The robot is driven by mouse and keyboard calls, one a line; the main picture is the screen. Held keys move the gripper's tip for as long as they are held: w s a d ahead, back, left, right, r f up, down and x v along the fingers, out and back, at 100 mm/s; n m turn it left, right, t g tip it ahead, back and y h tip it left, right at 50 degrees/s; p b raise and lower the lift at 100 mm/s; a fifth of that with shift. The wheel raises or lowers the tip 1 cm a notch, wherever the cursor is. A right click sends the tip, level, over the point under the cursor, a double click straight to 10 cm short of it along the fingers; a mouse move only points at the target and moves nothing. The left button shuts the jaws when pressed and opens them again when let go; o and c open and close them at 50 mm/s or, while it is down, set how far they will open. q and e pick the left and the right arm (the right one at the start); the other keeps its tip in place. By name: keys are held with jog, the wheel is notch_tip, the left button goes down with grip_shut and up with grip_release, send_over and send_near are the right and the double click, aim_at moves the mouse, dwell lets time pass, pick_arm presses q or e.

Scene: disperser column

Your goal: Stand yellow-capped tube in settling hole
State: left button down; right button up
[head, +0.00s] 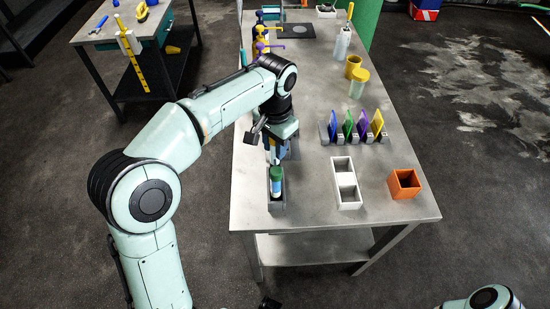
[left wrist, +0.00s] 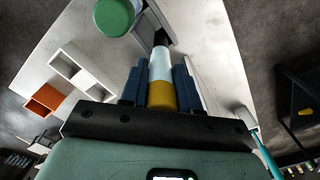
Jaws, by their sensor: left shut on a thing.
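My left gripper (head: 277,150) is over the table's left part, just behind a grey holder block (head: 277,208). In the left wrist view its dark blue fingers (left wrist: 160,88) are shut on the yellow-capped tube (left wrist: 160,67), at its yellow cap end. The tube's pale body points away from the gripper toward a dark opening in the grey block. I cannot tell whether its far end is inside that opening. A green-capped tube (head: 276,173) stands in the holder's near part; its cap also shows in the left wrist view (left wrist: 115,15). My right gripper is not clearly seen.
A white two-compartment box (head: 345,204) and an orange box (head: 404,185) stand to the right. A rack of coloured cards (head: 354,139) is behind them. Yellow-topped jars (head: 358,76) stand farther back. The table's front right is clear.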

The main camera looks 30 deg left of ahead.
pick_arm(q)
jog(key=shift+f+b, duration=0.4)
jog(key=shift+f, duration=1.8)
jog(key=shift+f, duration=0.15)
jog(key=c, duration=0.8)
grip_release()
notch_tip(320, 180, up, 12)
jog(key=p, duration=0.2)
jog(key=shift+f+p, duration=0.1)
jog(key=shift+p, duration=0.25)
jog(key=shift+r, duration=0.3)
